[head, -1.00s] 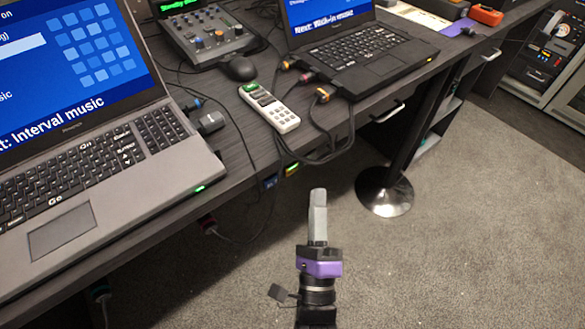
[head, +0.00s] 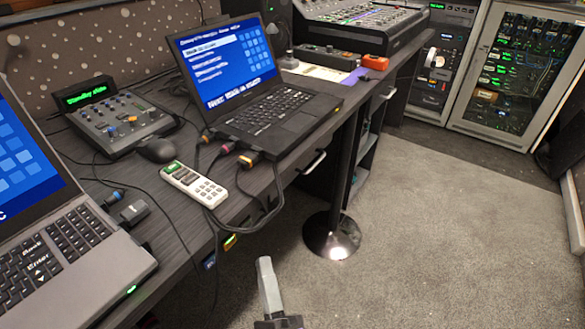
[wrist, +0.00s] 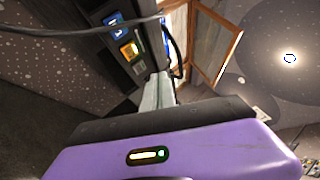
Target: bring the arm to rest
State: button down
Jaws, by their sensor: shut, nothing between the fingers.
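My gripper (head: 268,286) shows at the bottom middle of the head view, its grey fingers pressed together and empty. It hangs over the carpet in front of the desk (head: 165,262), apart from the desk edge. In the wrist view my gripper's fingers (wrist: 158,92) point away above the purple housing, near the desk's underside with a blue and an orange lit port. Most of my arm is out of the head view below.
A grey laptop (head: 75,275), a dark laptop (head: 270,110), a small mixer (head: 122,122), a mouse (head: 156,149) and a white remote (head: 193,185) are on the desk. Cables hang over its edge. A round metal pedestal foot (head: 332,235) stands on open carpet. Racks (head: 515,75) stand behind.

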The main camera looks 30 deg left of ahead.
jog(key=s+d+f+n+t+h, duration=0.1)
jog(key=s+d+n+h, duration=0.2)
jog(key=d+n, duration=0.6)
jog(key=s+d+n+h, duration=0.3)
jog(key=d+n+h, duration=0.15)
jog(key=d, duration=0.85)
jog(key=s+d+g+h, duration=0.2)
jog(key=s+d+h, duration=0.7)
jog(key=s+d, duration=0.8)
notch_tip(320, 180, up, 23)
jog(key=w+d+p, duration=0.1)
jog(key=p, duration=2.2)
jog(key=shift+w+d+r+m+p, duration=0.2)
jog(key=shift+d+m+p, duration=0.1)
jog(key=shift+m, duration=0.15)
